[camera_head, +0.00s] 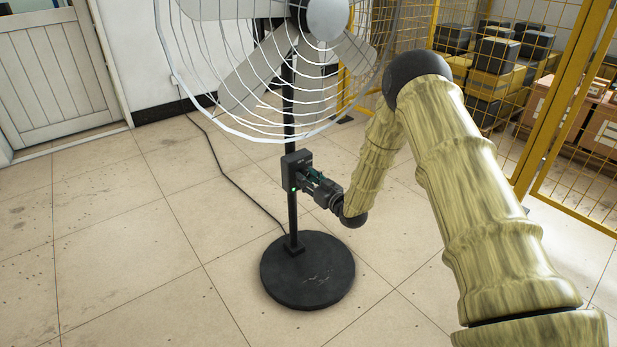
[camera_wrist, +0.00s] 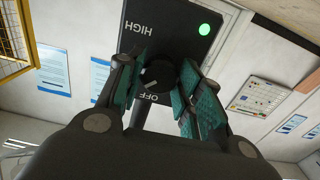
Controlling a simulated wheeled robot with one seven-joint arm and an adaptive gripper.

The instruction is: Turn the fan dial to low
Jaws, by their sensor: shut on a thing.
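The fan's black control box (camera_head: 297,168) is on the pole below the fan cage, with a small lit green light. My gripper (camera_head: 312,180) reaches it from the right. In the wrist view the control panel (camera_wrist: 177,35) appears upside down, with HIGH, OFF and a lit green light (camera_wrist: 205,29). The round dark fan dial (camera_wrist: 158,73) sits between the teal finger pads of my gripper (camera_wrist: 162,85), which is shut on it. A pale mark shows on the dial's lower left, near OFF. No LOW label is visible; the fingers cover parts of the panel.
The fan's wire cage (camera_head: 240,70) hangs just above the box. Its round black base (camera_head: 307,280) stands on the tiled floor, and a cable (camera_head: 225,170) runs to the wall. Yellow fencing (camera_head: 560,120) stands at the right. The floor at left is clear.

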